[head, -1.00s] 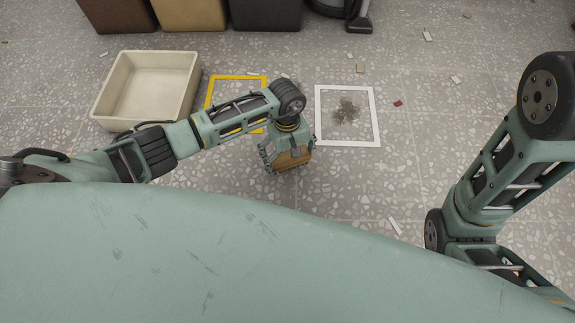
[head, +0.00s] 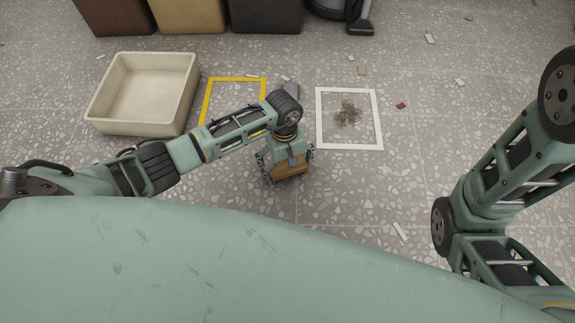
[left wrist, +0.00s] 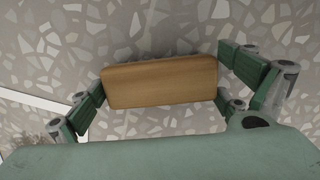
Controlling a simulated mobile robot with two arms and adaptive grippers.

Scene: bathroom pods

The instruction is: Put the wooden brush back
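The wooden brush (head: 292,168) shows as a brown block at the end of my left arm, near the middle of the head view. My left gripper (head: 289,166) is shut on it. In the left wrist view the brush's flat wooden back (left wrist: 160,82) lies between the fingers, one at each short end. Its bristles are hidden, and I cannot tell whether it touches the floor. A yellow square outline (head: 236,79) lies on the floor behind my left forearm, partly covered. My right arm shows at the right, but its gripper is out of the picture.
A white square outline (head: 349,90) surrounds a heap of dirt (head: 347,114). A cream basin (head: 143,120) stands at left. Bins (head: 190,15) and a vacuum head (head: 361,27) are at the back. Small scraps dot the floor.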

